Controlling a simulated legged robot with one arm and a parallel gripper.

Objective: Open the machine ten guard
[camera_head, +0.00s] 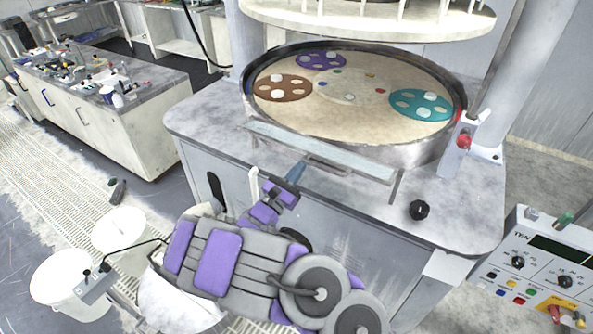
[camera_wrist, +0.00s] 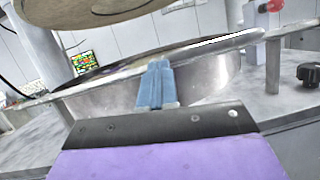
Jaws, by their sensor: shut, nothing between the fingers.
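The machine with the round platen (camera_head: 350,118) stands in front of me. The control box (camera_head: 540,262) at lower right reads "TEN". The guard (camera_head: 345,156) is a pale bluish, flat panel along the near rim of the platen, with a grey bar handle (camera_head: 328,168) on its near side. In the wrist view the guard (camera_wrist: 215,44) is a thin slanting strip. My gripper (camera_head: 297,170) has blue fingers, shut and empty, close to the handle's left end. My fingertips (camera_wrist: 156,72) overlap the guard's edge in the wrist view; I cannot tell whether they touch.
Brown, purple and teal carriers lie on the platen, under a raised upper plate (camera_head: 370,22). A red button (camera_head: 464,141) and a black knob (camera_head: 419,210) are on the right of the machine top. White buckets (camera_head: 68,284) stand at lower left. A cluttered bench (camera_head: 130,135) stands at upper left.

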